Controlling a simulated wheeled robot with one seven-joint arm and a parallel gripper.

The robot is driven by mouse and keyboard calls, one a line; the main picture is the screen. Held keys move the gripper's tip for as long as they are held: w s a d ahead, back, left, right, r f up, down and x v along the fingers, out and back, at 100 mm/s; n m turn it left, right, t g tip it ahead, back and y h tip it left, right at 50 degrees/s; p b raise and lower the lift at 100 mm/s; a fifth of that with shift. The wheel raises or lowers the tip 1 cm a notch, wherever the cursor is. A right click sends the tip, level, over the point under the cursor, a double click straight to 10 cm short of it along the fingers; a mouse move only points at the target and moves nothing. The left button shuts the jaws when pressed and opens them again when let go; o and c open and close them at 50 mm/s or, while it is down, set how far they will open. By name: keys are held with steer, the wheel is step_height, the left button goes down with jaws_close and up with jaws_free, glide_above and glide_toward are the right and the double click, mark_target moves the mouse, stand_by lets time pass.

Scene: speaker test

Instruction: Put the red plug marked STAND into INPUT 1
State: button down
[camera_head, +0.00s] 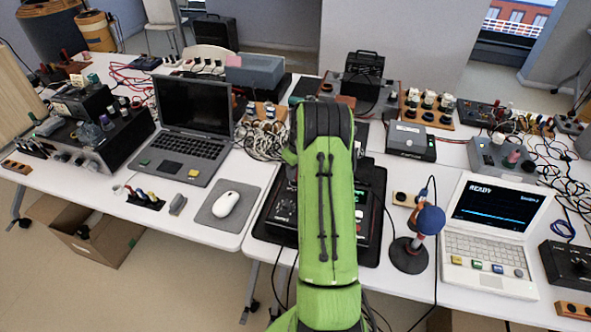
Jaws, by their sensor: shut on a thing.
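I cannot make out a red plug marked STAND or a socket marked INPUT 1; any lettering that small is unreadable here. My green arm (325,215) reaches up the middle of the picture and hides my gripper and whatever is in it. A black device with knobs (280,212) lies on a black mat, partly covered by my arm.
A white laptop (487,245) reading READY stands at right, and a black knob box (567,264) beside it. A grey laptop (185,130) and a mouse (226,203) on a pad are at left. Loose cables crowd the right table. A gap separates the tables at the front.

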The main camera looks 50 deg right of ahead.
steer(key=shift+f, duration=0.1)
steer(key=c, duration=0.8)
jaws_free()
steer(key=r, duration=0.5)
steer(key=s+r+p, duration=0.1)
steer(key=r, duration=0.4)
steer(key=s+r+p, duration=0.1)
steer(key=r, duration=0.4)
steer(key=shift+s+r, duration=0.15)
steer(key=shift+r, duration=0.15)
